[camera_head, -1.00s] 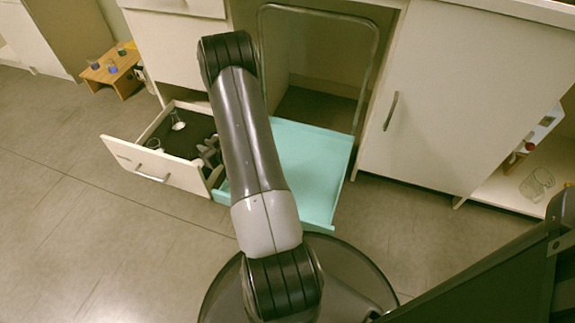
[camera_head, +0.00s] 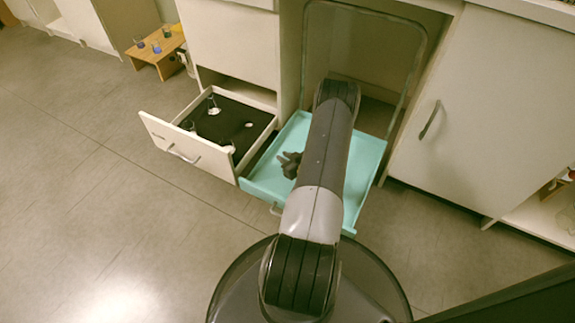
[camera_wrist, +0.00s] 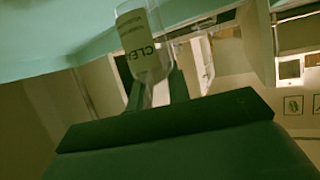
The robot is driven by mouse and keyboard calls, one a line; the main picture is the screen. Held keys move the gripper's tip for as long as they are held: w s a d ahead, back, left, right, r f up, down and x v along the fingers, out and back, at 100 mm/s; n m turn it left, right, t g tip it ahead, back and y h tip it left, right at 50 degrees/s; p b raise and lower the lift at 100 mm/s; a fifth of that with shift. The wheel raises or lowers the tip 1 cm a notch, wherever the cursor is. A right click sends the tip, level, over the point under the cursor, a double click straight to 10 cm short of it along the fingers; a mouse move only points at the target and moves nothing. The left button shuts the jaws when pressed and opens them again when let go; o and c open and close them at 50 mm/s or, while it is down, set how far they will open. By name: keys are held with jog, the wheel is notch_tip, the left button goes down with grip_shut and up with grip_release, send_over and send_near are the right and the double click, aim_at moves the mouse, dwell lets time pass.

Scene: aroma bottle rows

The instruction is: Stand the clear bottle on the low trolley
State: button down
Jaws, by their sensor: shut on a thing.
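The clear bottle (camera_wrist: 143,46) has a white label with dark letters starting "CLE". My gripper (camera_wrist: 157,88) is shut on it in the wrist view. In the head view my gripper (camera_head: 290,164) is over the left part of the low turquoise trolley (camera_head: 362,165), near the open drawer's side. The bottle cannot be made out there. The trolley surface also shows in the wrist view (camera_wrist: 45,40), close to the bottle. I cannot tell whether the bottle touches it.
An open drawer (camera_head: 182,158) with a dark lining and a few small glass items stands left of the trolley. A small wooden stool (camera_head: 160,62) holds small bottles at the back left. A cabinet (camera_head: 475,120) stands right. A transparent-looking framed panel (camera_head: 404,85) rises behind the trolley.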

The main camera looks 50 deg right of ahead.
jog(key=shift+f+b, duration=0.6)
jog(key=shift+f, duration=1.1)
jog(key=shift+f+b, duration=0.3)
jog(key=c, duration=1.3)
grip_release()
jog(key=shift+r, duration=0.1)
jog(key=shift+r+p, duration=0.2)
jog(key=shift+p, duration=0.1)
jog(key=shift+s+r, duration=0.2)
jog(key=shift+s, duration=0.05)
jog(key=p+v, duration=0.3)
jog(key=v, duration=0.8)
jog(key=shift+s+a, duration=0.1)
jog(key=shift+s, duration=0.1)
